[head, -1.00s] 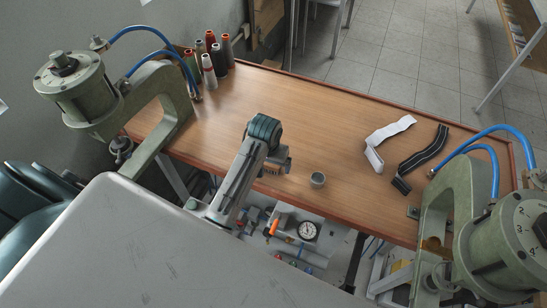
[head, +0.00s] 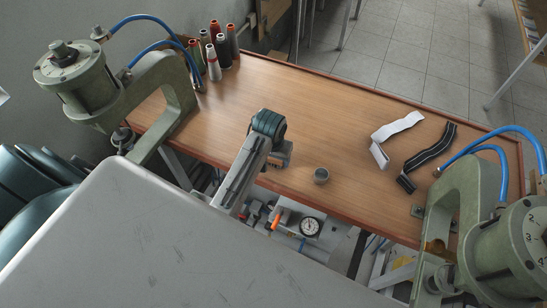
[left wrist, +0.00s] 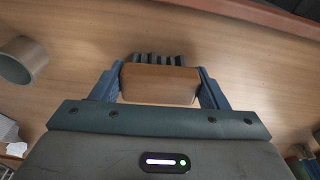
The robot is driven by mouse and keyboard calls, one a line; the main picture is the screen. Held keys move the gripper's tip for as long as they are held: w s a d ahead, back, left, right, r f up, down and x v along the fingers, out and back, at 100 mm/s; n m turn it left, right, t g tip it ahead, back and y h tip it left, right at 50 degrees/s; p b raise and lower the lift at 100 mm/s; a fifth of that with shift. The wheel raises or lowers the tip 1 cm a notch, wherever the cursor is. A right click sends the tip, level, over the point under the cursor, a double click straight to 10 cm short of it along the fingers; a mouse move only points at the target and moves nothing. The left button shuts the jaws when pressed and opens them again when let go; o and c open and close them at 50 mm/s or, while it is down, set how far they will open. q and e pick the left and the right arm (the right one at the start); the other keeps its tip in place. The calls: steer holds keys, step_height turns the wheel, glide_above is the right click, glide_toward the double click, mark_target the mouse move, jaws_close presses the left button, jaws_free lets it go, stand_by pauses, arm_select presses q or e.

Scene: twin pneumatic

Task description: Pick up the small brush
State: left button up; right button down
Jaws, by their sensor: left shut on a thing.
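The small brush (left wrist: 160,84) has a brown wooden block and a row of dark bristles. In the left wrist view it sits between the two blue fingers of my left gripper (left wrist: 160,78), which is shut on it. The bristles point away from the wrist, toward the top of that view. In the head view my left gripper (head: 280,156) is over the near edge of the wooden table (head: 300,110), left of the small grey cup (head: 321,175). The arm largely hides the brush there. My right gripper is not in view.
Green presses stand at the table's left (head: 180,95) and right (head: 455,195). Several thread spools (head: 221,51) stand at the back left. A white strap (head: 382,152) and a black strap (head: 425,160) lie at the right. The table's middle is clear.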

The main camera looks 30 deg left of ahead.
arm_select(q)
steer(key=shift+w+r, duration=0.15)
steer(key=shift+r, duration=0.15)
step_height(320, 180, up, 2)
steer(key=shift+r+b, duration=0.1)
steer(key=shift+b, duration=0.85)
steer(key=s+d+r+b, duration=0.1)
steer(key=s+r+b, duration=0.1)
steer(key=s, duration=1.4)
steer(key=shift+d+b, duration=0.2)
steer(key=shift+b, duration=0.15)
